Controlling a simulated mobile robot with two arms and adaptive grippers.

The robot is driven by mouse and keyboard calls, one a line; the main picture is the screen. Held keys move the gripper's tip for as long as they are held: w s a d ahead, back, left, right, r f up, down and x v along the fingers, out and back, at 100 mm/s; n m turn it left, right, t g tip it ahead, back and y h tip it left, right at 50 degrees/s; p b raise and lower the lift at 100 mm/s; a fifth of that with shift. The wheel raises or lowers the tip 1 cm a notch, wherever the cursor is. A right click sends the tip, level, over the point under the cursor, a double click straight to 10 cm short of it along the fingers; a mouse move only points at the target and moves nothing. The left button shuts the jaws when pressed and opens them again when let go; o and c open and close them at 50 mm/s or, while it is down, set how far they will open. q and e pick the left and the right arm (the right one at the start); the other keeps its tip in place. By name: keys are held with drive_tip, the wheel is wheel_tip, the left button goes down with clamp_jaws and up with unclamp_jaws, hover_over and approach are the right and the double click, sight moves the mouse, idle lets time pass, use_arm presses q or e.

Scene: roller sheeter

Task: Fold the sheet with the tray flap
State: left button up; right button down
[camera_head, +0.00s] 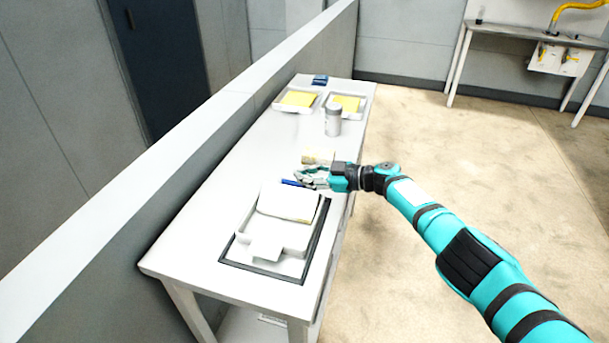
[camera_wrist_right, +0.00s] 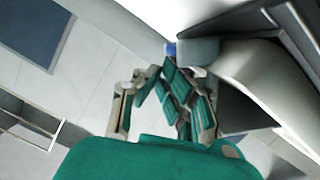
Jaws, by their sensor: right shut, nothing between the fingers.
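A white tray flap (camera_head: 288,202) with a cream front edge lies on the white tray body (camera_head: 258,231), inside a dark-edged base (camera_head: 262,268) on the table. A blue piece (camera_head: 292,183) sticks out at the flap's far side. My right gripper (camera_head: 305,176) is at that far side, close to the blue piece; it is shut with nothing in it. The wrist view shows its fingers (camera_wrist_right: 160,88) beside the blue piece (camera_wrist_right: 170,49); contact cannot be told. The sheet itself cannot be made out. My left gripper is out of view.
A cream block (camera_head: 318,156) lies just behind the right gripper. A grey-white canister (camera_head: 333,121) stands farther back, before two trays with yellow sheets (camera_head: 298,99) (camera_head: 346,104) and a small blue object (camera_head: 320,79). A low wall (camera_head: 215,125) runs along the table's left side.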

drive_tip(key=shift+d, duration=0.1)
drive_tip(key=v, duration=1.1)
drive_tip(key=shift+s+d, duration=0.15)
drive_tip(key=shift+d, duration=0.15)
drive_tip(key=shift+r, duration=0.1)
